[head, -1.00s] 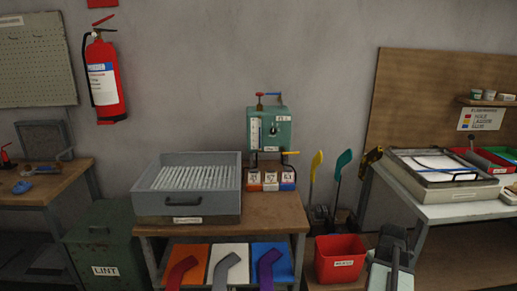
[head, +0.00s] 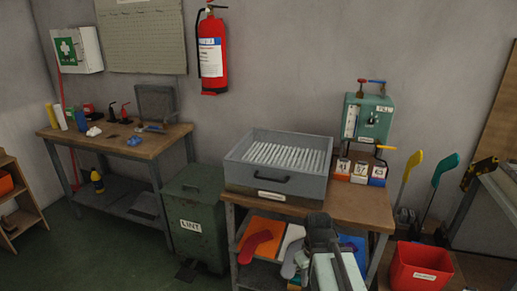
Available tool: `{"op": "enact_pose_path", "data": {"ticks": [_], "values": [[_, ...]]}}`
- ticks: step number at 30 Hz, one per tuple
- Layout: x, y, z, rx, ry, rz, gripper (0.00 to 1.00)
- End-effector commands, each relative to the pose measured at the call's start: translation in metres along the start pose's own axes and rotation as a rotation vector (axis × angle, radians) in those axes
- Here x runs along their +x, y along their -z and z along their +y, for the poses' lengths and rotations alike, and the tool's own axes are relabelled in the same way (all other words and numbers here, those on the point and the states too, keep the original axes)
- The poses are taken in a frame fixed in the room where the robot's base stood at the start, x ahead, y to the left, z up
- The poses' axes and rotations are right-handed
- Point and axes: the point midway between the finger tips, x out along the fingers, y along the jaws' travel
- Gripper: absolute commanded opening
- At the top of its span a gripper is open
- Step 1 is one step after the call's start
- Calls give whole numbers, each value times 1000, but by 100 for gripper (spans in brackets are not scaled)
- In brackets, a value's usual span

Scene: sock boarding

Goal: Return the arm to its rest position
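My arm (head: 335,262) shows at the bottom, right of centre, in front of the bench's lower shelf. Its dark upper part is in view, but I cannot make out the fingers of my gripper or anything held in them. A grey tray box (head: 275,190) with a row of white slats sits on the wooden bench (head: 352,202). Below it, a red foot-shaped piece (head: 256,243) lies on an orange panel. A grey foot-shaped piece (head: 290,263) lies on a white panel. My arm partly hides a blue panel (head: 357,246).
A green lint bin (head: 195,222) stands left of the bench, and a red bin (head: 420,272) stands to the right. Yellow and teal paddles (head: 411,165) stand upright behind the red bin. A green machine (head: 367,120) is at the bench's back. Open green floor (head: 100,255) lies at left.

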Motion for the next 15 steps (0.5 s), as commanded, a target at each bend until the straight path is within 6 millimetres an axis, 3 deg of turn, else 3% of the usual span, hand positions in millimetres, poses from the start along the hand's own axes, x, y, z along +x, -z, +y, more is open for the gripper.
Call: {"op": "enact_pose_path", "data": {"ticks": [6,7,15], "values": [[-4,0,-3,421,0,-4,24],[-24,0,-3,411,0,-4,24],[-107,1,-3,406,0,-3,24]]}}
